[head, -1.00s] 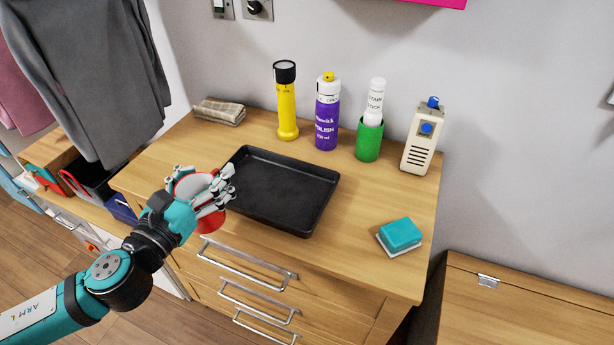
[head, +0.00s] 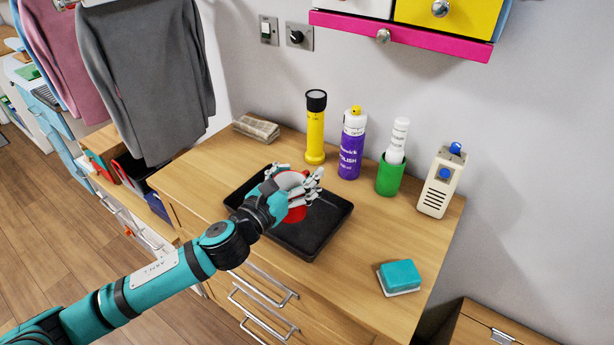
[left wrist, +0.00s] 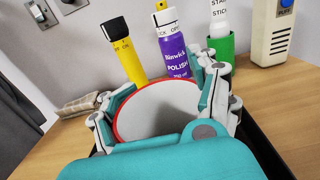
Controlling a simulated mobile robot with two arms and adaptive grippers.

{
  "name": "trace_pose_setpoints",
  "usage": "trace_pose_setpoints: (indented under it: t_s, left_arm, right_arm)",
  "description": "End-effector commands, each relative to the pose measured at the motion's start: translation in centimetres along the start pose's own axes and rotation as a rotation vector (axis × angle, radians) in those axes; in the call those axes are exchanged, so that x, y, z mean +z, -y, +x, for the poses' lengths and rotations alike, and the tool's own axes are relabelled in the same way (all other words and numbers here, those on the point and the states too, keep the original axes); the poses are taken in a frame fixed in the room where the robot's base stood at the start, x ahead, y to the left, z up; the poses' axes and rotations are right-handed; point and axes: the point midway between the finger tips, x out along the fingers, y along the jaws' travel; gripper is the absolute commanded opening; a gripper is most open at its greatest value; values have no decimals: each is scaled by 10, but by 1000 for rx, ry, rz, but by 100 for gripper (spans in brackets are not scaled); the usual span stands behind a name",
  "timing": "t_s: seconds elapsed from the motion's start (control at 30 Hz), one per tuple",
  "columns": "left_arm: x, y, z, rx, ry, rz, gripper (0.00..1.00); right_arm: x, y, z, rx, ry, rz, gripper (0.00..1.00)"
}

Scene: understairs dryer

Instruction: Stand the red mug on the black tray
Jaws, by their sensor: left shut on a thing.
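The red mug (head: 297,212) is in my left gripper (head: 302,184), over the middle of the black tray (head: 325,232) in the head view. The gripper is shut on the mug, with its fingers around the mug's sides. In the left wrist view the mug's pale inside and red rim (left wrist: 158,108) face the camera between the fingers. The mug looks roughly upright. I cannot tell whether its base touches the tray, because the gripper and the mug's own body hide it. My right gripper is not in view.
Behind the tray stand a yellow torch (head: 315,130), a purple polish can (head: 351,150), a green cup (head: 390,178) with a white stick, and a cream device (head: 440,185). A teal sponge (head: 400,276) lies at the front right. A folded cloth (head: 256,128) lies at the back left.

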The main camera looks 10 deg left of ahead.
Motion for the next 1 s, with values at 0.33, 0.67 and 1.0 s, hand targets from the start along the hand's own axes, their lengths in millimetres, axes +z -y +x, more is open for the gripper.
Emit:
trace_pose_setpoints:
  t_s: [0.33, 0.67, 1.0]
  left_arm:
    - [-14, 4, 24, 1, -2, -4, 18]
    - [-37, 4, 24, 1, 1, 1, 18]
    - [-41, 4, 23, 1, -2, 0, 77]
  right_arm:
    - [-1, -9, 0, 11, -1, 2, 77]
    - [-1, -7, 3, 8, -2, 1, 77]
    - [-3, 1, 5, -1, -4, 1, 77]
